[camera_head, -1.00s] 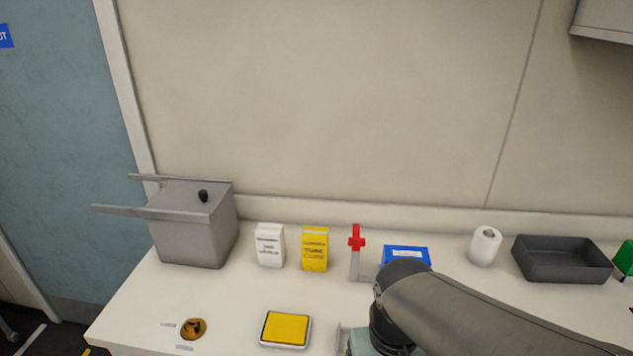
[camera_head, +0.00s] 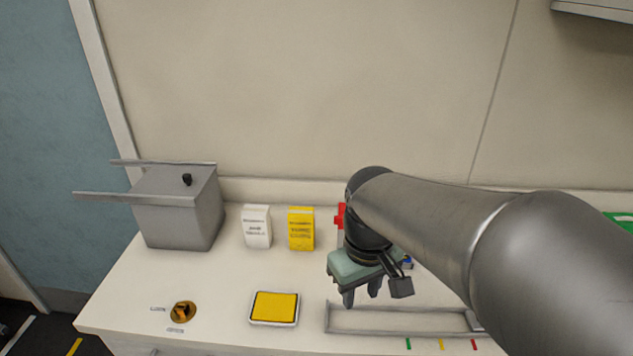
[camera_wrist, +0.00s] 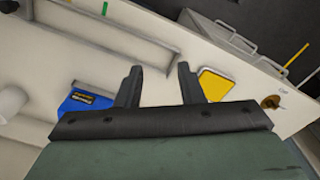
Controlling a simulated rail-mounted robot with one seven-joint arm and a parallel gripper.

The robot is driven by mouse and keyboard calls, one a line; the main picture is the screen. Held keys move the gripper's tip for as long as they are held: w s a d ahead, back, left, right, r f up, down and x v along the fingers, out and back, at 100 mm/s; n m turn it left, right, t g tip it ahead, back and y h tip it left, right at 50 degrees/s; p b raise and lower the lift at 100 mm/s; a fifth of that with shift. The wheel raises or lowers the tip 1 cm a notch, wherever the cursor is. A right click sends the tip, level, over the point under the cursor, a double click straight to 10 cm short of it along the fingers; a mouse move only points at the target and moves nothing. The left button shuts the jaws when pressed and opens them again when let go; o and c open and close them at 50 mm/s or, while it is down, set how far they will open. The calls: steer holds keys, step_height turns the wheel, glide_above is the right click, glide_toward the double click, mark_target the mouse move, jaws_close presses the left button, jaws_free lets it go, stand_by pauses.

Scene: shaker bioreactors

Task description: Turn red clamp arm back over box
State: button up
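The red clamp arm (camera_head: 340,214) shows as a red piece on a pale upright post at the back of the bench. My arm hides part of it, so how it is turned cannot be told. The blue box (camera_wrist: 84,104) lies left of my fingers in the wrist view; in the head view my arm hides nearly all of it. The clamp cannot be made out in the wrist view. My gripper (camera_head: 361,293) is above the bench, in front of the clamp post, pointing down. Its two fingers (camera_wrist: 160,84) are apart with nothing between them.
A yellow-topped pad (camera_head: 274,308) lies left of my gripper, and a shallow grey tray (camera_head: 395,321) lies in front. White (camera_head: 257,227) and yellow (camera_head: 301,229) cartons stand left of the clamp. A grey tank (camera_head: 180,210) and brass knob (camera_head: 183,312) are further left.

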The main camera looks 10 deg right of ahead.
steer(key=w+d+r+n, duration=0.1)
steer(key=w+r+n, duration=0.65)
steer(key=w, duration=0.75)
steer(key=n, duration=0.5)
glide_toward(342, 217)
steer(key=shift+g, duration=0.3)
steer(key=f, duration=0.3)
steer(key=f+p, duration=0.1)
steer(key=f, duration=0.4)
steer(key=shift+w+d+f+p, duration=0.15)
steer(key=shift+w+f+p, duration=0.1)
steer(key=shift+f+p, duration=0.1)
jaws_close()
